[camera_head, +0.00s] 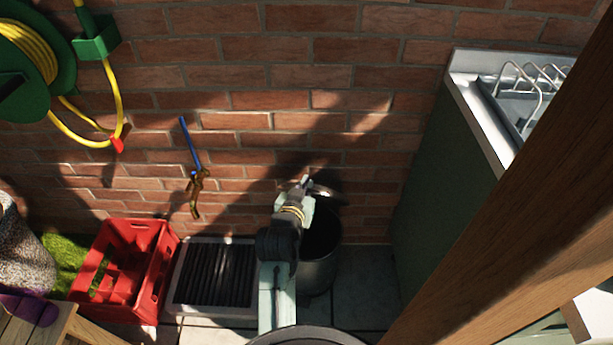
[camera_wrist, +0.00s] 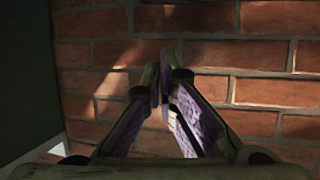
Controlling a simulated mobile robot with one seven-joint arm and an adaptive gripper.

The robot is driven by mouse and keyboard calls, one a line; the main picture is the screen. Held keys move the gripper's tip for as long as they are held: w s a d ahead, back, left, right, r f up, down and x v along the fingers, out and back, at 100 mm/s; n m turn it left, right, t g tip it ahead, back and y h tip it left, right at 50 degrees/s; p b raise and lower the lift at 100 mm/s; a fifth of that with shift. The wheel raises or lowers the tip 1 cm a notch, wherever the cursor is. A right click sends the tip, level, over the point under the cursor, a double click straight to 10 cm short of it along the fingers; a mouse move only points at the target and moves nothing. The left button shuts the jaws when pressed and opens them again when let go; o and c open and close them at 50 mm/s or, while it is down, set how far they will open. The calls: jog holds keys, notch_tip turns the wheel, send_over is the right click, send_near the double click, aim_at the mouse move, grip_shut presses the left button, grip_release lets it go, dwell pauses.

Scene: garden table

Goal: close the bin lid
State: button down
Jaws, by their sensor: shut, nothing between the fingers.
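The dark round bin (camera_head: 318,265) stands on the paving against the brick wall, partly hidden behind my arm. Its mouth looks open and dark inside. A shiny curved edge, which looks like the raised lid (camera_head: 328,193), shows at the back of the bin near the wall. My gripper (camera_head: 305,182) is above the back of the bin, just left of that edge; I cannot tell whether they touch. In the wrist view my gripper (camera_wrist: 164,75) is shut and empty, its fingertips together in front of the bricks. Neither bin nor lid can be made out there.
A red crate (camera_head: 125,265) and a dark grate (camera_head: 215,275) lie left of the bin. A green cabinet (camera_head: 432,190) with a sink top stands to the right. A wooden beam (camera_head: 520,200) crosses the right foreground. A hose reel (camera_head: 35,60) hangs at upper left.

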jog(key=p, duration=0.2)
send_over(314, 187)
notch_tip(314, 187, down, 3)
jog(key=shift+s+r, duration=0.1)
jog(key=shift+s, duration=0.05)
jog(key=shift+a+f, duration=0.1)
jog(key=shift+f, duration=0.3)
jog(key=shift+s+a+f+p, duration=0.25)
jog(key=shift+s+f, duration=0.2)
jog(key=shift+s, duration=0.35)
jog(key=shift+s+a+f+p, duration=0.1)
jog(key=shift+s+f+p, duration=0.3)
jog(key=shift+s, duration=0.35)
jog(key=shift+f, duration=0.15)
